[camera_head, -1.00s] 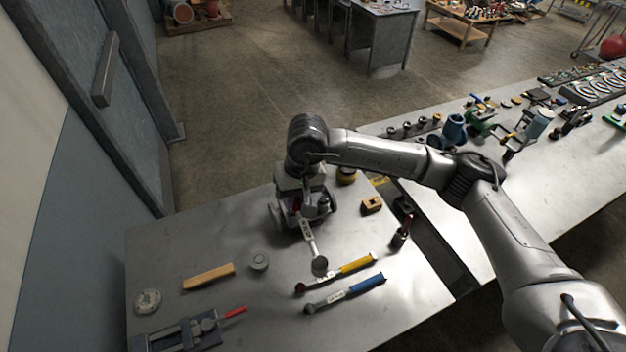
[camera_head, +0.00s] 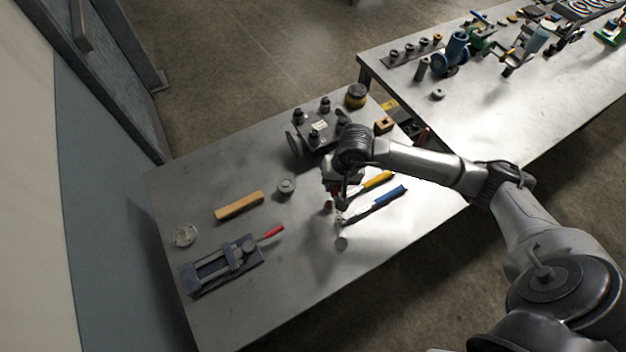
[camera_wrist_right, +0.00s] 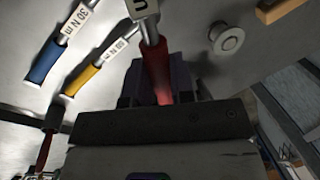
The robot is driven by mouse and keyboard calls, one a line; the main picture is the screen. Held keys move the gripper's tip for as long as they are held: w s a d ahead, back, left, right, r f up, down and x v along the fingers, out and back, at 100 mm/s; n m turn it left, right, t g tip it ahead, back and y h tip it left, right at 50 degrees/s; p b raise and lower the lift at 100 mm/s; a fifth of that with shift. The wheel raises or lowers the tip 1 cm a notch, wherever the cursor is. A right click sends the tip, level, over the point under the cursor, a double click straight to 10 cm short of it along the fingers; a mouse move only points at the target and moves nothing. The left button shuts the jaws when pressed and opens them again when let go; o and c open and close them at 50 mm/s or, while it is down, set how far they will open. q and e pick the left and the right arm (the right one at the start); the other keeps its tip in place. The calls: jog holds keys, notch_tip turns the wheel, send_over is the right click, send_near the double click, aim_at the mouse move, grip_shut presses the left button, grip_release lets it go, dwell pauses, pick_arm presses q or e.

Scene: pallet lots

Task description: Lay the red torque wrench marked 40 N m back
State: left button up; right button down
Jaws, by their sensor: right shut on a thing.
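My right gripper (camera_head: 338,192) is shut on the red handle of a torque wrench (camera_wrist_right: 157,72). The wrench's round head (camera_head: 341,243) points to the front of the table in the head view. Its white label is cut off in the wrist view, so its number cannot be read. A blue-handled torque wrench (camera_head: 385,199), marked 30 N m in the wrist view (camera_wrist_right: 45,62), and a yellow-handled one (camera_head: 378,180) lie side by side right of the gripper. The yellow one also shows in the wrist view (camera_wrist_right: 81,79). My left gripper is out of view.
A wooden block (camera_head: 239,206), a grey disc (camera_head: 286,187) and a vise with a red handle (camera_head: 222,264) lie left of the gripper. A grey machine part (camera_head: 318,131) stands behind it. The table's front (camera_head: 300,285) is bare.

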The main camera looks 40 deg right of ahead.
jog(key=w+d+f+m, duration=0.1)
jog(key=d+m, duration=0.3)
jog(key=d, duration=0.1)
jog(key=w+d+f+m+h+b, duration=0.1)
jog(key=d+f+m, duration=0.1)
jog(key=d+m, duration=0.2)
jog(key=w+d+f+m+t+h, duration=0.1)
jog(key=d+m, duration=0.4)
jog(key=d, duration=0.1)
jog(key=shift+f, duration=0.25)
jog(key=shift+s+f+b, duration=0.1)
jog(key=shift+f+b, duration=1.4)
jog(key=shift+f, duration=1.05)
jog(key=shift+f+b, duration=0.65)
jog(key=shift+b, duration=0.15)
jog(key=c, duration=1)
grip_release()
jog(key=shift+o, duration=0.5)
